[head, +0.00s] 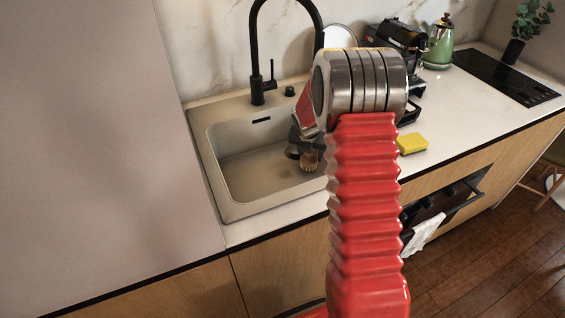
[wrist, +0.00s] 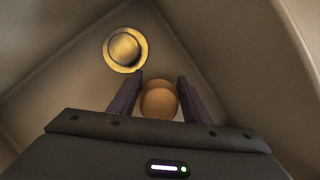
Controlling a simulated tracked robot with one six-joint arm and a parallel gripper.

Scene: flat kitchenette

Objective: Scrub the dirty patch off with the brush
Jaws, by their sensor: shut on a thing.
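My gripper (wrist: 158,95) is shut on the brush (wrist: 160,99), whose round tan wooden top shows between the two dark fingers in the wrist view. In the head view the brush (head: 309,160) shows its bristles low inside the beige sink (head: 212,168), near its right side. My red arm hides part of the sink and most of the gripper. I cannot tell whether the bristles touch the sink floor. A brownish patch (head: 247,171) shows faintly on the basin floor, left of the brush. In the wrist view the round drain (wrist: 125,49) lies beyond the fingers.
A black tap (head: 256,60) rises behind the sink. A yellow sponge (head: 412,143) lies on the counter right of my arm. A coffee machine (head: 397,40), a green kettle (head: 440,42) and a black hob (head: 505,76) stand further right. The sink walls are close around the gripper.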

